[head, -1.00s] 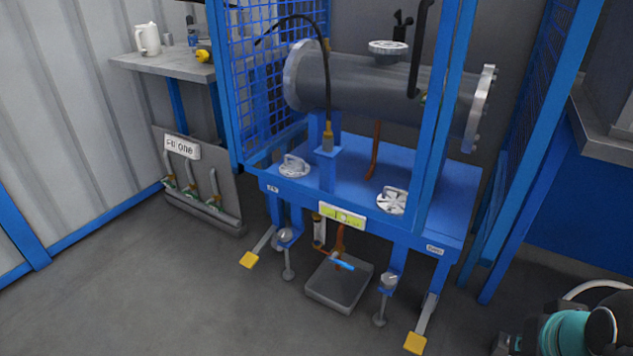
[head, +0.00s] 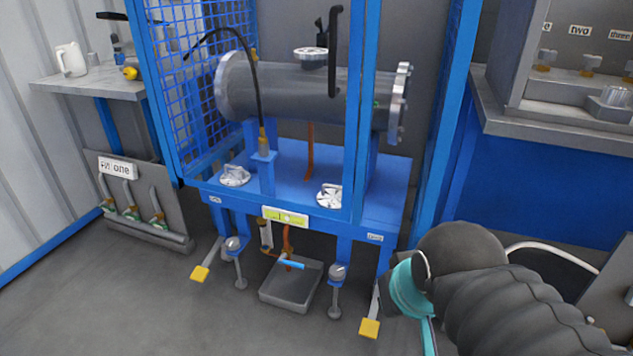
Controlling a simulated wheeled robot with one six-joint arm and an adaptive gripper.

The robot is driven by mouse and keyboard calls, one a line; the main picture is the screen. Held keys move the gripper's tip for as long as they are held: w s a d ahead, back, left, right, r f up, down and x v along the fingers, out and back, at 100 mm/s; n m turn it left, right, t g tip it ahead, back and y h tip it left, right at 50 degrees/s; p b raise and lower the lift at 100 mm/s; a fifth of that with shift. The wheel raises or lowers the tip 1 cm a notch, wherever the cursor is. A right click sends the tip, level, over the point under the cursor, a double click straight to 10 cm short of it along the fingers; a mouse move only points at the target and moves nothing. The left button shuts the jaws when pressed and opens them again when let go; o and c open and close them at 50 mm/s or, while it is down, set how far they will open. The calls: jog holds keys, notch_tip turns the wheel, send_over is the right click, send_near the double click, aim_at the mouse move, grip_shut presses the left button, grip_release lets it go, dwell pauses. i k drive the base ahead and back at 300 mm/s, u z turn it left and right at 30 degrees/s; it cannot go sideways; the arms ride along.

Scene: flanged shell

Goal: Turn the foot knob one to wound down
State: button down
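The blue stand carries a small label (head: 214,199) at its front left corner, seemingly "one", and a "two" label (head: 375,238) at its front right. Below the left label, a grey rounded foot knob (head: 232,243) sits on a thin rod ending in a round pad (head: 241,285) near the floor. A matching foot knob (head: 337,272) stands below the right label. I cannot read how far either knob is wound. My arm shows at the lower right, dark and ribbed with a teal band, well right of both knobs. My gripper is not in view.
Yellow-ended pedals (head: 199,273) (head: 369,327) stick out at both front corners. A grey drip tray (head: 287,298) lies between the legs, beneath a blue-handled valve (head: 291,263). A flanged grey shell (head: 300,92) rests on the stand. The floor at front left is clear.

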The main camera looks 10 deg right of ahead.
aim_at(232, 243)
jog(key=u, duration=0.05)
jog(key=k, duration=0.5)
jog(key=u, duration=1.35)
jog(key=i, duration=1.15)
jog(key=z, duration=2.15)
